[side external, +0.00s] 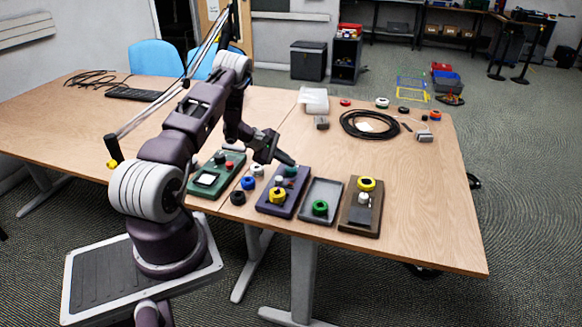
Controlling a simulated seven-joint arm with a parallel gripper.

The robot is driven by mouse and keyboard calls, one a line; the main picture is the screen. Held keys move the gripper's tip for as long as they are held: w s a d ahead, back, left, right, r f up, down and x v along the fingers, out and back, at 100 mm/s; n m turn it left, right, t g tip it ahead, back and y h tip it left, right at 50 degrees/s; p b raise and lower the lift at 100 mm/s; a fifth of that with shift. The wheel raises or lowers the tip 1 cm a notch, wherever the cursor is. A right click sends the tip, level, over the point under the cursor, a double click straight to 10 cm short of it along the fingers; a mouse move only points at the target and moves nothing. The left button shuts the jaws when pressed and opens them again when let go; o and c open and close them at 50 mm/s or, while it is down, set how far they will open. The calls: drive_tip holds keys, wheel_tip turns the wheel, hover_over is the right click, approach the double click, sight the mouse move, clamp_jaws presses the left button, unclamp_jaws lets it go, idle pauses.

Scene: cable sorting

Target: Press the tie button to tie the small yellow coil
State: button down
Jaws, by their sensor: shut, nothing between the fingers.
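My gripper (290,161) is shut and empty. It points down over the back end of a dark purple board (267,208). A teal part (290,171) shows on that board just under my fingertips; I cannot tell if they touch it. A yellow coil (278,195) lies at the front of this board, with a white knob (279,181) behind it. Another yellow coil (367,184) sits at the back of a brown board (358,226) to the right. Which part is the tie button is too small to tell.
A grey tray (333,188) holding a green coil (320,207) stands between the two boards. A green board (207,191) with a red button (229,166) is at left. Small blue, black and white coils lie beside it. A large black cable loop (344,128) lies farther back. The right table front is clear.

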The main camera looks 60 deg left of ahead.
sight(288, 169)
drive_tip(key=shift+r, duration=1)
wheel_tip(288, 169, up, 5)
drive_tip(key=shift+r, duration=0.1)
idle(0.4)
